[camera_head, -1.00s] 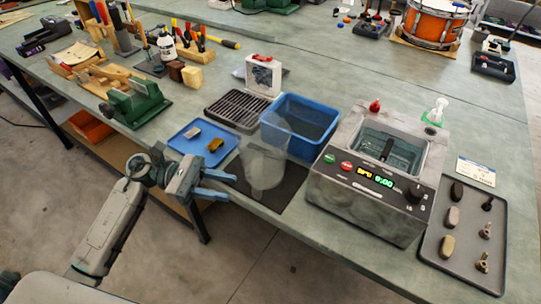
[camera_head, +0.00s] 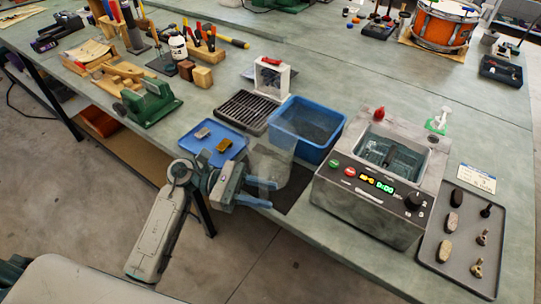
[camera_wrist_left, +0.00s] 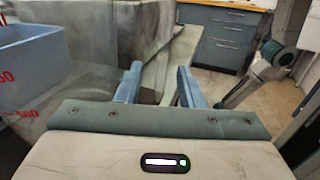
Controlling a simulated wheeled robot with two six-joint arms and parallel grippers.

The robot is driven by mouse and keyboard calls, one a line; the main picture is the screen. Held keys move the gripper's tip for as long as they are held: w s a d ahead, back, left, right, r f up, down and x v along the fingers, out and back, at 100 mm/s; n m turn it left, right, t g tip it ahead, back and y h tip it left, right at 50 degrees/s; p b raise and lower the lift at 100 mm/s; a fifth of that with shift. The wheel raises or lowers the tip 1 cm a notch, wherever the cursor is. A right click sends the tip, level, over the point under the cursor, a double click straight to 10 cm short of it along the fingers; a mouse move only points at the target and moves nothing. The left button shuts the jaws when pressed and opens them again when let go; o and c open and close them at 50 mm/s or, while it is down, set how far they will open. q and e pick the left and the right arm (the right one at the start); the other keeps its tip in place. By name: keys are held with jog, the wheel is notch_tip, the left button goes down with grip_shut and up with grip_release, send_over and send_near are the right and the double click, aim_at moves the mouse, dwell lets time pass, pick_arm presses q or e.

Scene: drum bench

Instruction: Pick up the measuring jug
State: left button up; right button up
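The measuring jug (camera_head: 270,162) is clear and see-through. It stands on a dark mat (camera_head: 292,190) near the bench's front edge, in front of the blue tub. My left gripper (camera_head: 268,194) is at the jug's front, its blue fingers overlapping the jug's lower part in the head view. In the left wrist view the fingers (camera_wrist_left: 158,86) are apart, and the jug's clear wall with red marks (camera_wrist_left: 82,85) fills the left side. A pale strip shows between the fingers; I cannot tell whether it is the jug's handle. My right gripper is out of view.
A blue tub (camera_head: 306,130) stands behind the jug. A small blue tray (camera_head: 203,158) lies to its left and a black rack (camera_head: 243,111) behind. A grey heated bath (camera_head: 372,215) stands to the right, then a tray of small parts (camera_head: 457,261).

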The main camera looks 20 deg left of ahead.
pick_arm(q)
jog(key=shift+d, duration=0.25)
grip_shut()
jog(key=shift+r, duration=0.15)
